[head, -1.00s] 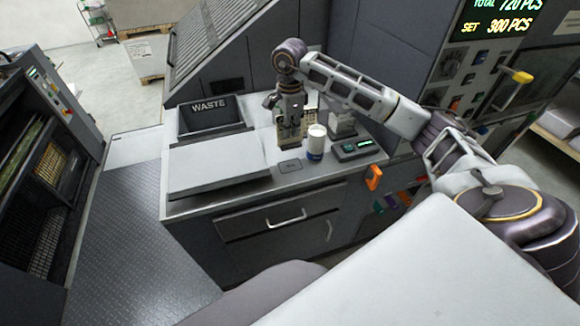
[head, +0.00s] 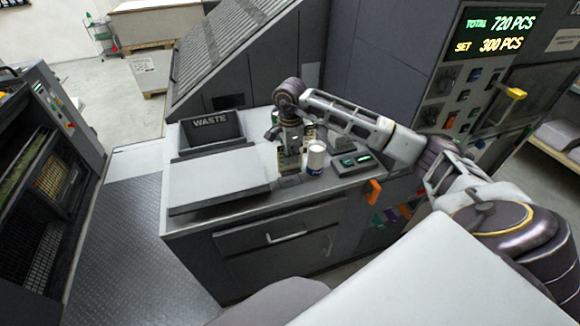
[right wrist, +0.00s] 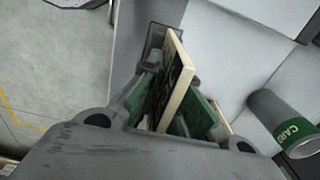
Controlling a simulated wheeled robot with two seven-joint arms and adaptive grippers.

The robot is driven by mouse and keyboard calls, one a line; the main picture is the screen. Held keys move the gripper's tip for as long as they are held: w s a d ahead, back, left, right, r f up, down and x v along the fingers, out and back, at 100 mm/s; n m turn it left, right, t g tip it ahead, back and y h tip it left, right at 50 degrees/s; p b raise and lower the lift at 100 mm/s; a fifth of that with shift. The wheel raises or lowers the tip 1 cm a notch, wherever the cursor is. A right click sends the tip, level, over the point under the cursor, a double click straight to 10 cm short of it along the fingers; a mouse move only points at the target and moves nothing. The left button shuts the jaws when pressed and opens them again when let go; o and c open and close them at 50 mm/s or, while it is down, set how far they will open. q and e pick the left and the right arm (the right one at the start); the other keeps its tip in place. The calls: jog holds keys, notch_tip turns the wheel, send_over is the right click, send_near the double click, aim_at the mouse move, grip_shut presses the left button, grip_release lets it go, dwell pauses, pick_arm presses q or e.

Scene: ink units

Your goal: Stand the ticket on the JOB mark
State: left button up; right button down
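My right gripper (head: 290,166) points down over the console top, left of a white cup. In the right wrist view its green-padded fingers (right wrist: 178,112) are closed on the ticket (right wrist: 178,78), a thin board with a cream edge and a dark printed face. The ticket's far end reaches over a dark square, probably the JOB mark (right wrist: 154,36). In the head view this mark (head: 289,182) shows just in front of the gripper; its lettering cannot be read. Whether the ticket touches the surface cannot be told. My left gripper is not in view.
A device with a green display (head: 356,160) is farther right. A WASTE bin (head: 212,134) and flat grey panel (head: 220,184) lie left.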

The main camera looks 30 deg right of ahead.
aim_at(290, 169)
jog(key=shift+f, duration=0.6)
jog(key=shift+f+p, duration=0.4)
jog(key=shift+f, duration=1.45)
jog(key=shift+f, duration=0.2)
jog(key=c, duration=1.6)
grip_release()
jog(key=shift+c, duration=0.2)
jog(key=shift+r, duration=0.25)
jog(key=shift+r+b, duration=0.85)
jog(key=shift+r, duration=5.1)
